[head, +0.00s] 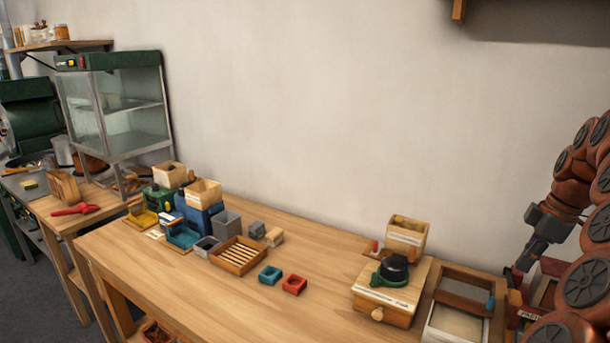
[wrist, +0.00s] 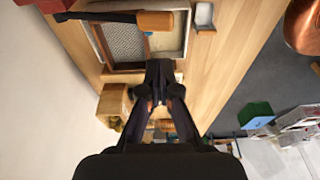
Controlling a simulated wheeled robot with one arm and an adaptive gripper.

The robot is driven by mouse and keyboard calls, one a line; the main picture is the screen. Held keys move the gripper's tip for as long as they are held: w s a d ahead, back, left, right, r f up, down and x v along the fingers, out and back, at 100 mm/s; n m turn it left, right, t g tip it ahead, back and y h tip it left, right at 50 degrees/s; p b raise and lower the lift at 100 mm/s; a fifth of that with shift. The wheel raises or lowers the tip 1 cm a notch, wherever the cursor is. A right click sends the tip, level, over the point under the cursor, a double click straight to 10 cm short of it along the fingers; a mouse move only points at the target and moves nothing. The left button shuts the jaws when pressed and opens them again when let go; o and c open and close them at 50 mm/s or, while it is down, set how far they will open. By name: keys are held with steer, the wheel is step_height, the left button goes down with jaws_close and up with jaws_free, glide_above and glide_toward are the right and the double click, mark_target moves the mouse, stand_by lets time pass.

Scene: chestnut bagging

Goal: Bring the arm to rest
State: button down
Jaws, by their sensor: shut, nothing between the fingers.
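My gripper (head: 522,264) hangs at the right end of the wooden table in the head view, with my arm raised behind it. In the wrist view my gripper (wrist: 160,72) has its dark fingertips together, with nothing held between them. It points toward the table, close to a wooden-framed mesh tray (wrist: 108,62). Its exact height above the table is hard to tell.
The wooden table (head: 235,300) holds a wooden device with a black knob (head: 394,268), a framed tray (head: 440,312), a red cup (head: 294,285), a teal cup (head: 270,275) and a slatted tray (head: 238,257). A glass cabinet (head: 120,110) stands far left. The table's front middle is clear.

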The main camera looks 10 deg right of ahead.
steer(key=s+a+m+g, duration=0.1)
steer(key=s+a, duration=0.1)
steer(key=a, duration=1)
steer(key=s+a+m, duration=0.2)
steer(key=a, duration=1.1)
steer(key=s+a+f+m+g+h, duration=0.1)
steer(key=s+a+f+m, duration=0.2)
steer(key=s, duration=0.7)
steer(key=s+a+f+m+g, duration=0.1)
steer(key=s+a+f+m, duration=0.3)
steer(key=s+a+f, duration=0.3)
steer(key=s+f, duration=0.1)
steer(key=s, duration=0.2)
steer(key=shift+a+h, duration=0.2)
steer(key=shift+h, duration=0.2)
steer(key=shift+d, duration=0.15)
